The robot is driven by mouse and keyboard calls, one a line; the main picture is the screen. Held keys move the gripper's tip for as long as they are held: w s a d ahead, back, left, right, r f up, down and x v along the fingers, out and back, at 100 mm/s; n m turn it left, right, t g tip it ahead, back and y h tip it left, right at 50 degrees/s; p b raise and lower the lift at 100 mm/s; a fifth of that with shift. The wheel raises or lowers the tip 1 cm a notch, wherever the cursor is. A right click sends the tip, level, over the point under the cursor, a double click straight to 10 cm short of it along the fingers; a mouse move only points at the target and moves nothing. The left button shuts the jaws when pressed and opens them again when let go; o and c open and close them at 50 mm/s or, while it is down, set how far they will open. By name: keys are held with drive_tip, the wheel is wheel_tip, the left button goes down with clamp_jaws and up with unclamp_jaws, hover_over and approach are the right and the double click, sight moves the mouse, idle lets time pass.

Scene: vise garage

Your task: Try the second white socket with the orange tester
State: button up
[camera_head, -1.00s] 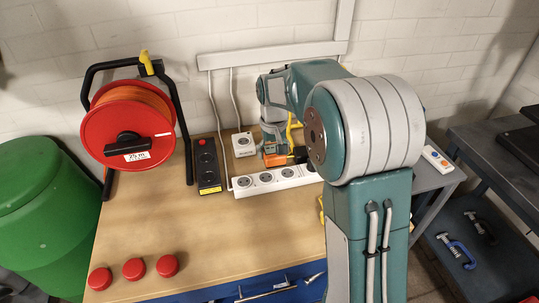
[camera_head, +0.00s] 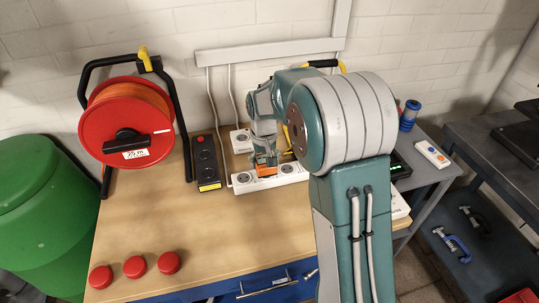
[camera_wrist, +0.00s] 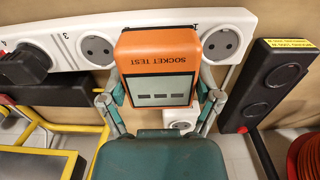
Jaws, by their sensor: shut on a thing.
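The orange tester (camera_wrist: 156,65), marked SOCKET TEST, has a grey display with three dark marks. My gripper (camera_wrist: 158,98) is shut on its sides. In the wrist view the tester stands over the white socket strip (camera_wrist: 65,24) and hides the second socket, between the open sockets 1 (camera_wrist: 220,43) and 3 (camera_wrist: 97,48). In the head view the tester (camera_head: 266,168) is over the strip (camera_head: 255,184). I cannot tell whether its pins are in the socket; that side is hidden. A black plug (camera_wrist: 25,65) sits at number 4.
A black socket strip (camera_head: 207,162) lies left of the white one, near the red cable reel (camera_head: 120,125). A white socket box (camera_head: 240,141) is behind. Yellow-framed items (camera_wrist: 60,150) are close to my gripper. The bench front (camera_head: 215,245) is mostly clear beside red caps (camera_head: 134,267).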

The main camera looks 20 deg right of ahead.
drive_tip(key=shift+a+f, duration=0.45)
drive_tip(key=shift+a, duration=0.15)
drive_tip(key=shift+d, duration=1.25)
drive_tip(key=shift+a, duration=0.4)
drive_tip(key=shift+a, duration=0.1)
idle(0.3)
drive_tip(key=shift+f, duration=0.55)
idle(0.4)
drive_tip(key=o, duration=1.1)
